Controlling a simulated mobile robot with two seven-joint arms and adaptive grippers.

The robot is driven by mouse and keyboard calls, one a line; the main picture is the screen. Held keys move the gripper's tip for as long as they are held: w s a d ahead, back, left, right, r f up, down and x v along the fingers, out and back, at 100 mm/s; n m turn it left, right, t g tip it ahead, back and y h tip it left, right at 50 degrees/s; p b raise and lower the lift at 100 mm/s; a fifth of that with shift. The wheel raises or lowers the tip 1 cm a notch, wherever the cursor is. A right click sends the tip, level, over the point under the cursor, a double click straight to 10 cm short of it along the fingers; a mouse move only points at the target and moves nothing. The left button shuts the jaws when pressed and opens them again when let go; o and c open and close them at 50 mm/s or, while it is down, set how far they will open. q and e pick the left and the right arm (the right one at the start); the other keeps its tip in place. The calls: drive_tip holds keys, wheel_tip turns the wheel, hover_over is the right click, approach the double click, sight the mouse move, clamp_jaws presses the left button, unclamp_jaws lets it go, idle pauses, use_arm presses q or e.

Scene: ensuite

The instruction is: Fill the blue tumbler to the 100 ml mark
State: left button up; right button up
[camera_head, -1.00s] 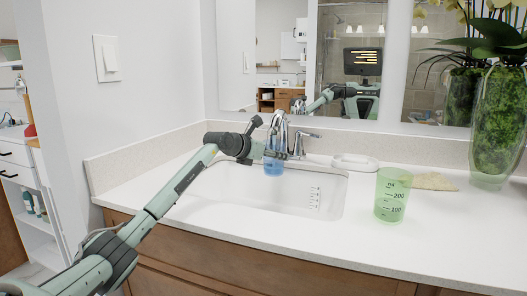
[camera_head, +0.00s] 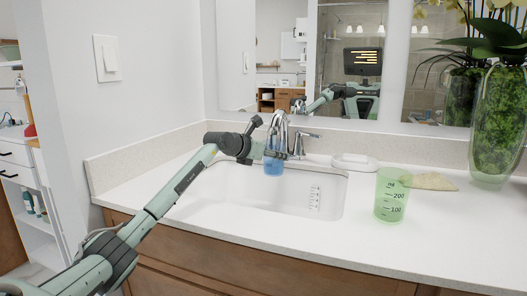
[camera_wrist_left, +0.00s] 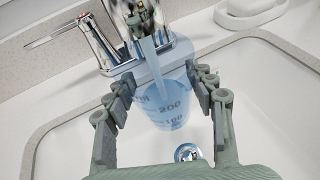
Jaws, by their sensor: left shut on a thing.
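The blue tumbler (camera_head: 274,166) is upright under the faucet (camera_head: 280,133), over the sink. It is clear blue with 100 and 200 marks, which show in the left wrist view (camera_wrist_left: 168,108). A pale stream runs from the spout into it. The lower part looks deeper blue, around the 100 mark, but the exact level is hard to read. My left gripper (camera_head: 262,150) is shut on the tumbler, with its fingers on both sides in the wrist view (camera_wrist_left: 163,84). My right gripper is not in view.
A green tumbler (camera_head: 391,197) with similar marks stands right of the sink (camera_head: 250,196). Behind it are a white soap dish (camera_head: 355,162), a beige cloth-like item (camera_head: 432,181) and a glass plant vase (camera_head: 497,130). The front counter is clear. The faucet handle (camera_head: 306,135) is beside the spout.

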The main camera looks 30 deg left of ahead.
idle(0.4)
use_arm(q)
drive_tip(key=s+d+b, duration=0.2)
drive_tip(key=s+b, duration=0.2)
drive_tip(key=s, duration=0.5)
drive_tip(key=shift+s+d+r, duration=0.1)
drive_tip(key=shift+r, duration=0.1)
drive_tip(key=s+r+p, duration=0.3)
drive_tip(key=r+p, duration=0.1)
drive_tip(key=r, duration=0.6)
drive_tip(key=shift+s+d+r+p, duration=0.3)
drive_tip(key=shift+s+d, duration=0.1)
drive_tip(key=shift+d, duration=0.05)
idle(0.4)
